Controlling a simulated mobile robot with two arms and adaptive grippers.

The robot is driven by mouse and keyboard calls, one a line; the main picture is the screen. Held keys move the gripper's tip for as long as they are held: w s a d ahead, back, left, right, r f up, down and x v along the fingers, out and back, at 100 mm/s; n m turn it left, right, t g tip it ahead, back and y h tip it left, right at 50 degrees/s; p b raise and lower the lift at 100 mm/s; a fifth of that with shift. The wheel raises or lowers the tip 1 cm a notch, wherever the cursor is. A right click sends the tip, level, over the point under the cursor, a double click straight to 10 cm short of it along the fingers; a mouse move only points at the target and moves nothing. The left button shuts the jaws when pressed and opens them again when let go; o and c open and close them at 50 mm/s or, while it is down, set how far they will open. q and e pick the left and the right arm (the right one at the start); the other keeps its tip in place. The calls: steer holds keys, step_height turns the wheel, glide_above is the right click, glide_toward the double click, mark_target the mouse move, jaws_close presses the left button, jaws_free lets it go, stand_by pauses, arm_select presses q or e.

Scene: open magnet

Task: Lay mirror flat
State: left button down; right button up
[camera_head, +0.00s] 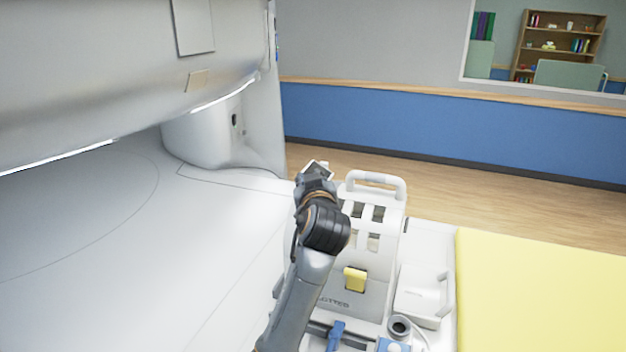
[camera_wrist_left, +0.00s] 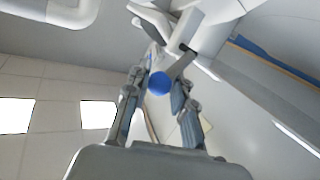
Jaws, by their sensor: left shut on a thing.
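My left arm reaches up the middle of the head view, and its gripper (camera_head: 314,174) is at the upper left side of a white frame (camera_head: 398,213) with a handle and several windows. A small dark plate with a pale edge (camera_head: 319,165) shows just beyond the gripper and may be the mirror; I cannot tell for sure, nor how far it is tilted. In the left wrist view the fingers (camera_wrist_left: 158,98) are shut on a blue round piece (camera_wrist_left: 160,83). My arm hides part of the frame's left side. My right gripper is not in view.
The large white scanner (camera_head: 85,70) overhangs the left, above a wide white table (camera_head: 90,250). A yellow pad (camera_head: 540,290) lies to the right. A yellow block (camera_head: 355,279) and a white box (camera_head: 421,297) are near the frame. Open floor (camera_head: 450,201) lies behind.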

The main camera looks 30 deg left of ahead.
arm_select(q)
steer(key=shift+s+a+r+n+h+p, duration=0.1)
steer(key=shift+a+r+n+h+p, duration=0.15)
steer(key=shift+n+p, duration=0.25)
steer(key=shift+a+r+n+h+p, duration=0.1)
steer(key=shift+a+n+h+p, duration=0.05)
steer(key=shift+n+h+p, duration=0.3)
steer(key=shift+s+a+n+g+h+p, duration=0.1)
steer(key=shift+a+n+g+h+p, duration=0.4)
steer(key=shift+n+p, duration=0.5)
steer(key=shift+a, duration=0.1)
steer(key=shift+f, duration=0.1)
steer(key=c, duration=1.1)
jaws_free()
steer(key=shift+c, duration=0.2)
